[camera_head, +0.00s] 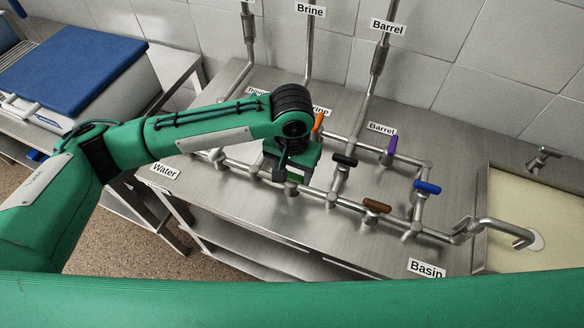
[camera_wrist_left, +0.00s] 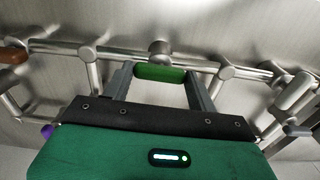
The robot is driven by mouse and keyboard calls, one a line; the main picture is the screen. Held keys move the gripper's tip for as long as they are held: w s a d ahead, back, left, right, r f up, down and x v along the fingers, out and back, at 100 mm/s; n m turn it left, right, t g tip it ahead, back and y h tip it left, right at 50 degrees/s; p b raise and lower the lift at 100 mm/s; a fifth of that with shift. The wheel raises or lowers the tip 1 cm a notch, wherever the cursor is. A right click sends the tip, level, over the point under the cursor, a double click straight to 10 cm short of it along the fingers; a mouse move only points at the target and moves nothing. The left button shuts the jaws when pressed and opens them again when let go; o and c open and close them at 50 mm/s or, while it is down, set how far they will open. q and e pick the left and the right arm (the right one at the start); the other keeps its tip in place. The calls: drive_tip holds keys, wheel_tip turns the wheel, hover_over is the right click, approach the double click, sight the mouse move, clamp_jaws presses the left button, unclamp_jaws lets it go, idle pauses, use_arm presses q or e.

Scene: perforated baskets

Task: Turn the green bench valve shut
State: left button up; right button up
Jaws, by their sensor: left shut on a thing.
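The green valve handle (camera_wrist_left: 160,73) sits on the bench pipework and lies roughly in line with the pipe in the left wrist view. My left gripper (camera_wrist_left: 160,80) is shut on it, with one finger at each end of the handle. In the head view, my left gripper (camera_head: 291,184) points down at the front pipe, and only a small patch of the green handle (camera_head: 294,178) shows beneath it. The gripper hides the rest of the valve there. My right gripper is not in view.
Black (camera_head: 344,160), brown (camera_head: 377,206), blue (camera_head: 427,187), purple (camera_head: 392,145) and orange (camera_head: 318,122) handles stand on nearby pipes. A spout (camera_head: 508,228) reaches over the basin (camera_head: 545,215) at right. Bare steel bench (camera_head: 270,214) lies in front of the pipework.

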use_arm(q)
drive_tip(key=m+p, duration=0.4)
drive_tip(key=p, duration=0.1)
drive_tip(key=shift+r, duration=0.3)
drive_tip(key=m+p, duration=0.2)
drive_tip(key=m, duration=0.2)
drive_tip(key=shift+p, duration=0.4)
drive_tip(key=m+p, duration=0.2)
drive_tip(key=m, duration=0.2)
drive_tip(key=shift+f+p, duration=0.1)
drive_tip(key=shift+p, duration=0.25)
drive_tip(key=m+p, duration=0.1)
drive_tip(key=m, duration=0.4)
drive_tip(key=shift+f+p, duration=0.1)
drive_tip(key=shift+p, duration=0.2)
drive_tip(key=shift+m, duration=0.4)
drive_tip(key=o, duration=1)
